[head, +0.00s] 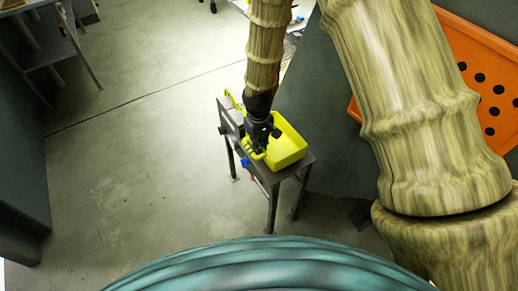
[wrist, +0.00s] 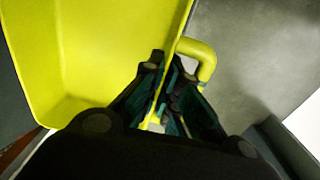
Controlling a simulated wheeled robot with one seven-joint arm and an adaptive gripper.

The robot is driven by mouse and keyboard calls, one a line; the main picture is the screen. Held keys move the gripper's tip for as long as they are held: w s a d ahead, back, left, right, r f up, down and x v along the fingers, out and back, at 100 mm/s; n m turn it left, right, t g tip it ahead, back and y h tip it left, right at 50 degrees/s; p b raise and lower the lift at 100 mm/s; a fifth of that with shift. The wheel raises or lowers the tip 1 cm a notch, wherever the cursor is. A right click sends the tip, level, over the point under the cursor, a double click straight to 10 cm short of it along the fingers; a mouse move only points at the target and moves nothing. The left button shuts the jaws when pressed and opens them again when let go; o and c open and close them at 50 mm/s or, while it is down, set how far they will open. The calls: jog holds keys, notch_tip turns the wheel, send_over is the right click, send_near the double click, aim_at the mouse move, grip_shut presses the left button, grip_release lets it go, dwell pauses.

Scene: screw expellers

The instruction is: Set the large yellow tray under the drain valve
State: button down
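The large yellow tray (head: 288,146) sits on a small dark metal stand in the head view, open side up. In the wrist view the tray (wrist: 85,50) fills the upper left, with a curved yellow handle (wrist: 205,60) on the outside of its wall. My gripper (head: 258,147) is at the tray's left side. In the wrist view the fingers of my gripper (wrist: 165,78) are close together, one on each side of the wall beside the handle, and look closed on it. The fingers hide part of the handle. I cannot make out the drain valve.
The stand (head: 308,160) has thin legs on the grey floor. A small blue part (head: 245,162) shows by its left side. An orange panel with dark holes (head: 490,85) is at the right. Open floor (head: 140,150) lies to the left.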

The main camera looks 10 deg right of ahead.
aim_at(269, 143)
jog(key=shift+w, duration=0.45)
jog(key=shift+s+f, duration=0.1)
jog(key=shift+f, duration=1.65)
jog(key=shift+f, duration=0.1)
jog(key=c, duration=1.6)
grip_release()
jog(key=shift+c, duration=0.2)
